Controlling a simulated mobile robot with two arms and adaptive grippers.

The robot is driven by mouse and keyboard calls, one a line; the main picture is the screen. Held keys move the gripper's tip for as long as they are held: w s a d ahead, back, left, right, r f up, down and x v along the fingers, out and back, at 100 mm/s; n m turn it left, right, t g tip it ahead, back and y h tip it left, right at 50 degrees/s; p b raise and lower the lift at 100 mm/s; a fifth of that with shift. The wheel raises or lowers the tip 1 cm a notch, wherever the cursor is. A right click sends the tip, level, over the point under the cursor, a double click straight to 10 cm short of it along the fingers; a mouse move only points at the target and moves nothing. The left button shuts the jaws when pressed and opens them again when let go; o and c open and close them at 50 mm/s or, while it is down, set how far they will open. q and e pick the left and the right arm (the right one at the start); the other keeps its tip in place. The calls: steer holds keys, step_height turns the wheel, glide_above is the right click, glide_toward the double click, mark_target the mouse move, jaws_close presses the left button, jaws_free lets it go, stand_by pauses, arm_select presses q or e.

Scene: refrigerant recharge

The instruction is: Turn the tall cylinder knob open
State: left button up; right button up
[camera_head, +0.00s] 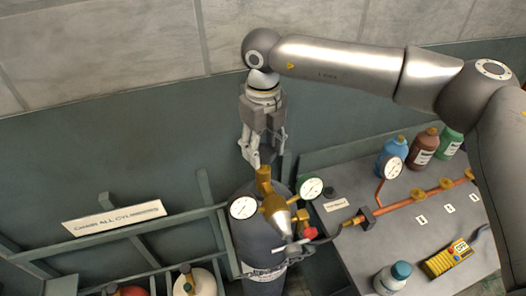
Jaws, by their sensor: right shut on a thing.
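The tall cylinder (263,255) is dark grey and stands upright at the lower middle. On its top are brass fittings with a brass knob (264,181) at the back and two round gauges. My right gripper (262,163) points down from above and is shut on the knob. The fingers hide part of the knob's top. My left gripper is not in view.
A grey bench (336,253) on the right carries a copper pipe (412,201) with a gauge, several bottles, and a yellow meter (447,258). A rack with a sign (114,217) and shorter red and white cylinders (196,283) stands lower left.

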steer(key=n+b, duration=0.2)
steer(key=b, duration=0.1)
steer(key=shift+f+n, duration=0.25)
steer(key=shift+n, duration=0.15)
steer(key=shift+r+n+b, duration=0.1)
steer(key=shift+n+b, duration=0.7)
steer(key=n+b, duration=0.1)
steer(key=n, duration=0.1)
steer(key=shift+n+b, duration=0.35)
steer(key=shift+n, duration=0.05)
steer(key=n+b, duration=0.1)
steer(key=n, duration=0.2)
steer(key=shift+w+r+n, duration=0.1)
steer(key=shift+r+n, duration=0.05)
steer(key=shift+n, duration=0.15)
steer(key=n+b, duration=0.1)
steer(key=n, duration=0.2)
steer(key=shift+r+n, duration=0.1)
steer(key=shift+n, duration=0.2)
steer(key=n, duration=0.3)
steer(key=shift+n, duration=0.3)
steer(key=n, duration=0.4)
steer(key=shift+r+n, duration=0.1)
steer(key=shift+n, duration=0.2)
steer(key=n, duration=0.4)
steer(key=shift+w+n, duration=0.1)
steer(key=shift+n, duration=0.2)
